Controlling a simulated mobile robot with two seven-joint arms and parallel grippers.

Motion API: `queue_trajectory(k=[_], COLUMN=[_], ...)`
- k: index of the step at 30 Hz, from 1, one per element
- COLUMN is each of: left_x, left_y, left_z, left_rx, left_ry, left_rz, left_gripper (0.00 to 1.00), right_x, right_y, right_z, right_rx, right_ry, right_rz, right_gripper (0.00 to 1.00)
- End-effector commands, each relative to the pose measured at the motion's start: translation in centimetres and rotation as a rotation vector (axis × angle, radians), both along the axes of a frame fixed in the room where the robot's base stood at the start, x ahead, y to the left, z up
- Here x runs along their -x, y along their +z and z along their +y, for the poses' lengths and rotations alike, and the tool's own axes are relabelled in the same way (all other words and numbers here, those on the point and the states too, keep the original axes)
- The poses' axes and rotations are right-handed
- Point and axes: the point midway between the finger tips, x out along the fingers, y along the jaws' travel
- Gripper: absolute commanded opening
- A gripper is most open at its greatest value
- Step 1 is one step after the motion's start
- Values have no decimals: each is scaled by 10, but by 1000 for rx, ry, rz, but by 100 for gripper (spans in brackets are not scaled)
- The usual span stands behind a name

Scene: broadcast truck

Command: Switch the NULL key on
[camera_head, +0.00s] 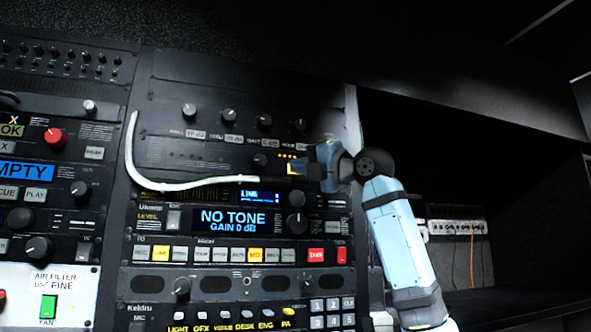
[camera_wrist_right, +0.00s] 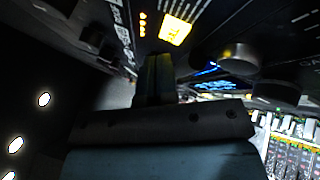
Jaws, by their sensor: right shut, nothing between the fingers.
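My right gripper (camera_head: 322,168) reaches in from the right to the upper panel of the middle rack. Its fingers are shut and empty. In the right wrist view, the shut fingers (camera_wrist_right: 158,68) point at a brightly lit yellow key (camera_wrist_right: 175,30) just beyond the tips. I cannot tell whether they touch it. The key's lettering is too blurred to read, so I cannot confirm that it is the NULL key. My left gripper is not in view.
A white cable (camera_head: 160,184) curves across the panel left of the gripper. Several knobs (camera_head: 264,121) sit above. A "NO TONE" display (camera_head: 234,220) and a row of keys (camera_head: 220,254) lie below. An open dark bay (camera_head: 450,150) is at right.

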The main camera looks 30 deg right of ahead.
Motion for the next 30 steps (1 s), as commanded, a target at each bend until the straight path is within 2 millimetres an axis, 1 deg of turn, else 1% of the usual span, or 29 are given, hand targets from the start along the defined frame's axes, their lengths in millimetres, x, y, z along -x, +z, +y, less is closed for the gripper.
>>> queue_trajectory(k=[5, 8, 18, 22, 30], left_x=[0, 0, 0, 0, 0], left_y=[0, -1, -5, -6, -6], left_z=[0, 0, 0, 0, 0], left_rx=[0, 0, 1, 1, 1], left_ry=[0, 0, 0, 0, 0], left_rz=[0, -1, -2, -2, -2], left_gripper=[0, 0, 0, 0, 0], right_x=[0, 4, 36, 46, 49], right_y=[0, 0, 0, 0, 0], right_z=[0, 1, 9, 11, 12], right_rx=[0, 2, 2, 1, 0], right_ry=[0, 0, 0, 0, 0], right_rz=[0, -2, -2, -1, 0], right_gripper=[0, 0, 0, 0, 0])
